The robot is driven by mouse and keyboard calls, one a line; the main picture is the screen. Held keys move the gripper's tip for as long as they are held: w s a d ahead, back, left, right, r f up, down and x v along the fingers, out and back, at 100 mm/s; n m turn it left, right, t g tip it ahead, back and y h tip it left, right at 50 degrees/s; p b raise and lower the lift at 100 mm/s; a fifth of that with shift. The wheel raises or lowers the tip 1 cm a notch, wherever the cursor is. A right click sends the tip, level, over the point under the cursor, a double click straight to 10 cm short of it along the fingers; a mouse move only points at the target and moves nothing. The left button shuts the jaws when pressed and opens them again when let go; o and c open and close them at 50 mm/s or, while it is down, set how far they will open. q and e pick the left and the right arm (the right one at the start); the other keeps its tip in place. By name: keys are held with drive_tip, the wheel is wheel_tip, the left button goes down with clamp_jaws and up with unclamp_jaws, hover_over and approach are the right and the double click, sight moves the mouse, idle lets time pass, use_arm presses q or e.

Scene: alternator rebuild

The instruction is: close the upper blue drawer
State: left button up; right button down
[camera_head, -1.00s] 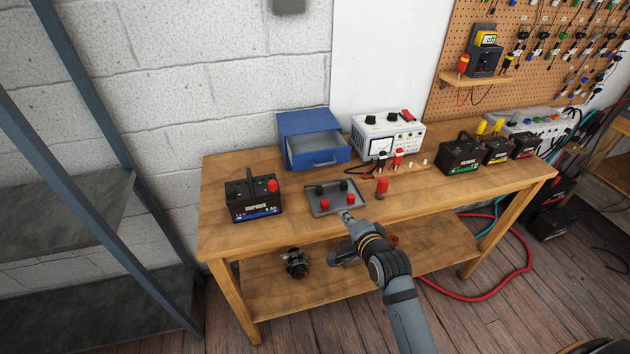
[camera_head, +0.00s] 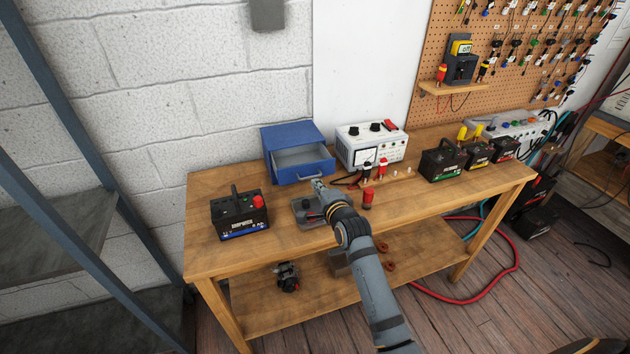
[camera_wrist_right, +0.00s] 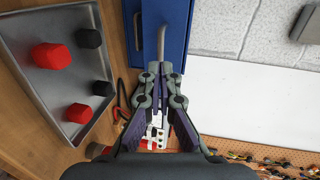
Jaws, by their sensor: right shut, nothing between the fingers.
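The blue drawer cabinet (camera_head: 285,137) stands at the back of the workbench. Its drawer (camera_head: 312,177) is pulled out, with the grey inside showing and a handle on the front. I cannot tell whether another drawer lies below. My right gripper (camera_head: 317,184) is in front of the drawer, close to the handle. In the right wrist view, the fingers (camera_wrist_right: 160,70) are shut and empty, and their tips point at the handle (camera_wrist_right: 161,42) on the blue front (camera_wrist_right: 176,25). Whether they touch it is unclear. My left gripper is out of view.
A grey tray (camera_wrist_right: 62,85) with red and black knobs lies under my right arm. A black battery (camera_head: 239,218) stands left of it, a red cylinder (camera_head: 368,199) to the right. A white power supply (camera_head: 372,147) stands right of the cabinet.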

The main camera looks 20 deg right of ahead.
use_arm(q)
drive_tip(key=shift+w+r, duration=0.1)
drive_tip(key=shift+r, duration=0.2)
use_arm(e)
drive_tip(key=shift+x, duration=1.2)
